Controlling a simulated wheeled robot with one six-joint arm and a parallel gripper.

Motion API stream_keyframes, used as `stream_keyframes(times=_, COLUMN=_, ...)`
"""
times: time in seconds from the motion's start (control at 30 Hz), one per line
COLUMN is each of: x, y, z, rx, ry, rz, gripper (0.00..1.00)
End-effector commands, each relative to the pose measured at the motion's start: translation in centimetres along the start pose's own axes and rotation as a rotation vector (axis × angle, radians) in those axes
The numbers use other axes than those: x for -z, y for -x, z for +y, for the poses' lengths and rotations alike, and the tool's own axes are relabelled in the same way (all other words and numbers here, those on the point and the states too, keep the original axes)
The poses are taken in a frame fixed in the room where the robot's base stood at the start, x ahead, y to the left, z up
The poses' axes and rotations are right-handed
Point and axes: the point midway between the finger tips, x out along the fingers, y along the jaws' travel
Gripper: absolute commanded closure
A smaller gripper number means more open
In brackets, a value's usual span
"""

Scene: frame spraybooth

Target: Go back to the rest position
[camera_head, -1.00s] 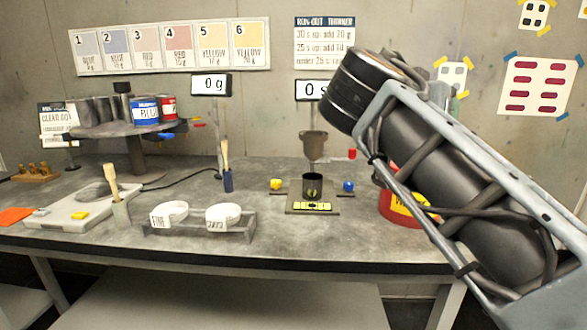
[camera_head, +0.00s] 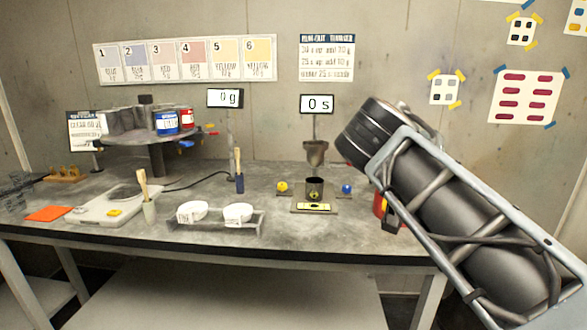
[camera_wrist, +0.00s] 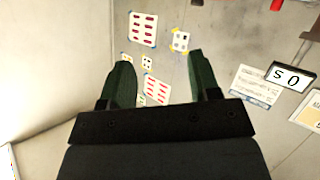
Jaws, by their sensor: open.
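My gripper (camera_wrist: 160,82) shows in the wrist view with its two dark green fingers spread apart and nothing between them. It faces the wall, where sheets with red bars and dots hang beyond the fingers. In the head view my arm crosses the right side, raised over the right end of the workbench (camera_head: 300,240). My gripper's fingers are not visible in the head view.
A cup on a small stand (camera_head: 314,190) sits mid-bench below the timer display (camera_head: 317,104). Left are a rack with white tubs (camera_head: 238,213), a scale (camera_head: 105,207) and a carousel with cans (camera_head: 167,122). A red container (camera_head: 380,205) is partly hidden behind my arm.

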Motion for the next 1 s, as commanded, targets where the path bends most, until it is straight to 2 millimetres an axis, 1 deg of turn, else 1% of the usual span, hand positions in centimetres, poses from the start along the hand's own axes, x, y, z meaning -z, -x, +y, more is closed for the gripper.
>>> stream_keyframes(times=0.03, x=0.3, y=0.2, z=0.1, rx=0.022, ry=0.034, rz=-0.033, gripper=0.43)
stream_keyframes(times=0.07, x=0.0, y=0.1, z=0.0, rx=0.039, ry=0.056, rz=-0.055, gripper=0.43)
stream_keyframes(times=0.17, x=-1.3, y=-0.2, z=-0.5, rx=0.100, ry=0.133, rz=-0.135, gripper=0.43)
stream_keyframes(times=0.27, x=-3.1, y=-0.2, z=-0.8, rx=0.184, ry=0.216, rz=-0.236, gripper=0.43)
stream_keyframes(times=0.37, x=-5.6, y=0.3, z=-0.9, rx=0.295, ry=0.294, rz=-0.358, gripper=0.43)
stream_keyframes(times=0.5, x=-9.5, y=1.7, z=-0.9, rx=0.457, ry=0.350, rz=-0.509, gripper=0.43)
stream_keyframes(times=0.6, x=-11.9, y=2.8, z=-0.9, rx=0.550, ry=0.355, rz=-0.584, gripper=0.43)
stream_keyframes(times=0.7, x=-13.6, y=3.8, z=-0.8, rx=0.617, ry=0.346, rz=-0.635, gripper=0.43)
stream_keyframes(times=0.8, x=-14.9, y=4.5, z=-0.7, rx=0.660, ry=0.333, rz=-0.667, gripper=0.43)
stream_keyframes(times=0.9, x=-15.6, y=4.9, z=-0.9, rx=0.686, ry=0.323, rz=-0.682, gripper=0.43)
stream_keyframes(times=1.0, x=-15.7, y=4.9, z=-0.9, rx=0.687, ry=0.323, rz=-0.683, gripper=0.43)
